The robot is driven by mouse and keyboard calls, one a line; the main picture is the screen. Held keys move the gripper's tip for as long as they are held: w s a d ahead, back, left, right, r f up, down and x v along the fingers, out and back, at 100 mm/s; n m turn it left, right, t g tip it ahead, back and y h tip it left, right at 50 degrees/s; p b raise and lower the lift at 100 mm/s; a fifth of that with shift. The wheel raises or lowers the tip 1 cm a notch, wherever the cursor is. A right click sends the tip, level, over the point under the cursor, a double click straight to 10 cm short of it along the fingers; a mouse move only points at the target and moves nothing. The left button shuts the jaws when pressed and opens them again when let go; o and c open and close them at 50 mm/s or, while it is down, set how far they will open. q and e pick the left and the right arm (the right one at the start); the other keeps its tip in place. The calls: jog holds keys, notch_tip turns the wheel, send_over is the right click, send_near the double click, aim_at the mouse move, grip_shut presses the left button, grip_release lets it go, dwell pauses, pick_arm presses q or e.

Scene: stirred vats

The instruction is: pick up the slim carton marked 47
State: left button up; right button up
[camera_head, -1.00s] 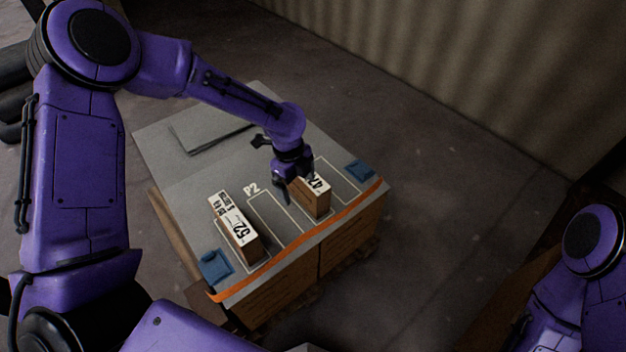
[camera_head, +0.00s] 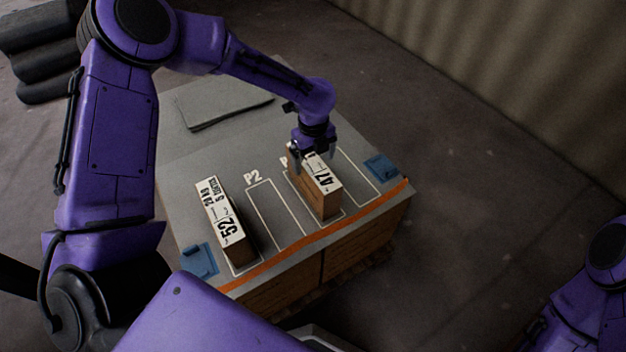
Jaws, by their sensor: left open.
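The slim carton marked 47 (camera_head: 327,203) stands on the grey top of a pallet load, inside a white outlined slot. Its white label faces up and its brown side shows. My left gripper (camera_head: 313,157) points down at the carton's far end, open. One finger shows at the carton's left side and the other at its right. I cannot tell whether the fingers touch it. The gripper hides the far part of the label. My right gripper is out of view; only part of my right arm shows at the lower right.
An empty outlined slot marked P2 (camera_head: 277,212) lies between the cartons. Blue corner pieces (camera_head: 199,261) (camera_head: 381,167), an orange strap (camera_head: 318,240) and a flat grey sheet (camera_head: 222,101) are on the load.

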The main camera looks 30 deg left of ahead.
pick_arm(q)
notch_tip(320, 180, down, 6)
jog(key=shift+r+b, duration=0.15)
jog(key=shift+b, duration=0.15)
jog(key=shift+r, duration=0.1)
jog(key=c, duration=1.6)
